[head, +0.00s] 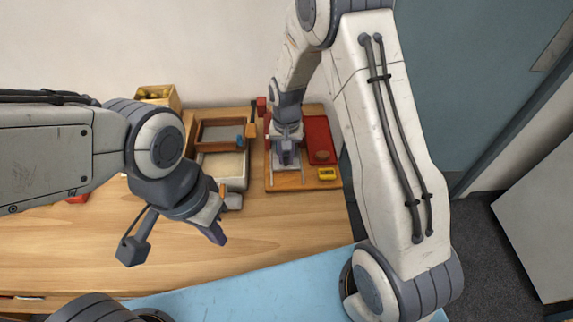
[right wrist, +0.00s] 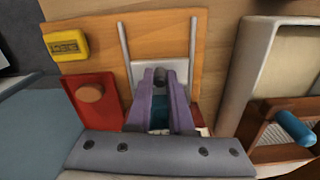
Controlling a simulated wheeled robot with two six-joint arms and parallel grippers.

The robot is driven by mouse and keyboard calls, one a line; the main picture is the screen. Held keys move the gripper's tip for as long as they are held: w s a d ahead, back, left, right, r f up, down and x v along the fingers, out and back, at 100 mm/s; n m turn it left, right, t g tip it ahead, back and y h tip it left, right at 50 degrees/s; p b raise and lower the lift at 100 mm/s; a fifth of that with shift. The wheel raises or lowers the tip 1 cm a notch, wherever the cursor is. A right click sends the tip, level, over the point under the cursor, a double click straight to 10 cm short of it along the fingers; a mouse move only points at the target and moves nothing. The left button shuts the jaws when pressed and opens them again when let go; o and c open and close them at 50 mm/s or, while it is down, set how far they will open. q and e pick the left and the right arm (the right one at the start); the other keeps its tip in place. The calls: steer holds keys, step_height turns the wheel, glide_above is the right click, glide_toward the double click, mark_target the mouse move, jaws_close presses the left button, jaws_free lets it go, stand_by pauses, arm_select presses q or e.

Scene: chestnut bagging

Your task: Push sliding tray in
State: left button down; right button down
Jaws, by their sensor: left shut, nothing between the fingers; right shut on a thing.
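The sliding tray (right wrist: 179,68) is a pale grey plate between two metal rails on a wooden base (right wrist: 190,28) in the right wrist view. My left gripper (head: 219,230) is shut and empty above the table's front part, left of the wooden base.
A red panel (head: 320,138) and a yellow label (head: 327,174) are on the base's right side. A wood-framed sieve-like box (head: 222,134) and a pale tray (head: 224,168) stand to the left. A yellow box (head: 158,95) stands at the back left. The table front (head: 290,230) is clear.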

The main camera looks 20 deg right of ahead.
steer(key=shift+w, duration=0.15)
steer(key=c, duration=0.8)
jaws_free()
step_height(320, 180, up, 10)
steer(key=b, duration=0.1)
steer(key=shift+r, duration=0.25)
steer(key=shift+b, duration=0.3)
